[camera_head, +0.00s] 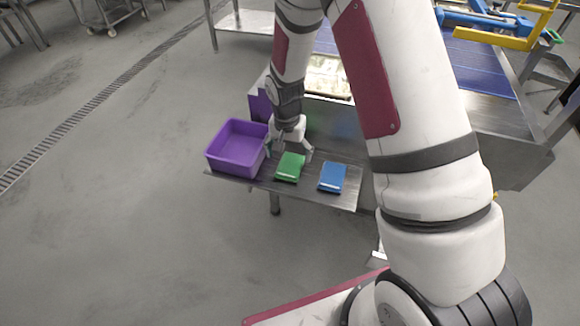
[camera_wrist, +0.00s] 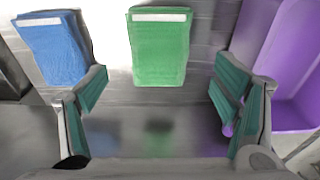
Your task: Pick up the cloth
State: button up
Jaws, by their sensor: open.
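A green folded cloth (camera_head: 290,166) with a white strip lies flat on a metal shelf (camera_head: 344,199). In the wrist view the green cloth (camera_wrist: 160,50) is at the top centre, beyond the fingertips. A blue folded cloth (camera_head: 332,178) lies to its right in the head view, and the blue cloth (camera_wrist: 54,48) is at the upper left in the wrist view. My gripper (camera_head: 290,150) is over the shelf beside the green cloth. In the wrist view my gripper (camera_wrist: 160,92) is open and empty, its fingers wide apart. Nothing hides the green cloth there.
A purple bin (camera_head: 238,148) stands at the shelf's left end; the bin (camera_wrist: 293,60) is close to one finger in the wrist view. A steel machine with a blue conveyor (camera_head: 480,66) stands behind.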

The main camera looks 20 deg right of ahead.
aim_at(290, 165)
notch_tip(290, 165, down, 5)
jog(key=shift+w+d+f, duration=0.1)
dwell(0.3)
jog(key=c, duration=1.1)
